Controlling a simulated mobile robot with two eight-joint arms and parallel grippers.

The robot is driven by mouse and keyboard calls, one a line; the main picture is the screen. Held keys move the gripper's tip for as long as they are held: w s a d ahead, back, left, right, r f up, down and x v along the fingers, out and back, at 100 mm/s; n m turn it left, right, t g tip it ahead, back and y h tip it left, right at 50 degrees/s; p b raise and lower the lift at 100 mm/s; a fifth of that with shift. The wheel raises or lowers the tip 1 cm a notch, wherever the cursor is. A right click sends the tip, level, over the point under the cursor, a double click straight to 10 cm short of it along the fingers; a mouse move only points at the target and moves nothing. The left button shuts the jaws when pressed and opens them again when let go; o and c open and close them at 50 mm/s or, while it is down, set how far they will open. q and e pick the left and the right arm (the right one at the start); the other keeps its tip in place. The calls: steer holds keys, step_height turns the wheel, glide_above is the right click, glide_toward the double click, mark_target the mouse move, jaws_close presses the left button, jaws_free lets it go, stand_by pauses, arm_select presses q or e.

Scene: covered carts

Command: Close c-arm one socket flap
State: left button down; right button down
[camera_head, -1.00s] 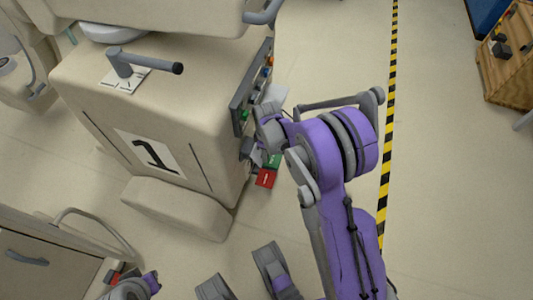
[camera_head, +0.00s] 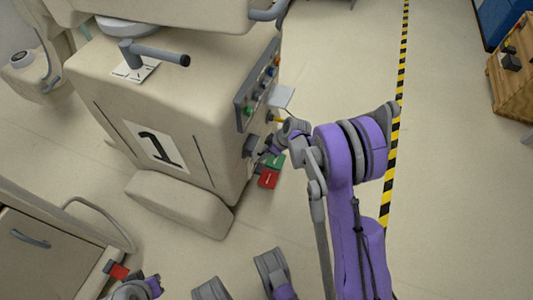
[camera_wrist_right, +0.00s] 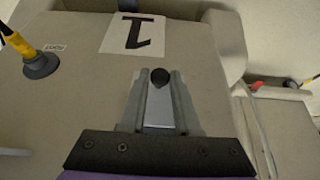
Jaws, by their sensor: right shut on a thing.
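C-arm one is the beige covered cart (camera_head: 100,85) with a "1" label, left of centre in the head view. A pale grey plate (camera_head: 283,97) stands out from its right side, below a panel of coloured buttons; it looks like an open flap, though I cannot be sure it is the socket flap. My right gripper (camera_head: 273,143) is at that side, below the plate, its tips partly hidden. In the right wrist view its fingers (camera_wrist_right: 160,82) are closed around a dark round knob (camera_wrist_right: 160,76). My left arm shows only at the bottom left; its fingers are unclear.
A yellow plug (camera_wrist_right: 22,45) sits in a dark round socket on the same cart. Red (camera_head: 268,180) and green (camera_head: 275,161) tags are below my right gripper. A wooden crate (camera_head: 512,75) stands far right. The floor around the striped tape (camera_head: 398,90) is clear.

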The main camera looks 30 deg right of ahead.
steer(key=shift+w, duration=0.15)
stand_by(0.3)
steer(key=c, duration=0.7)
jaws_free()
steer(key=shift+a+f, duration=0.1)
steer(key=shift+o, duration=0.2)
steer(key=p+v, duration=0.3)
steer(key=v, duration=0.8)
steer(key=shift+f, duration=0.15)
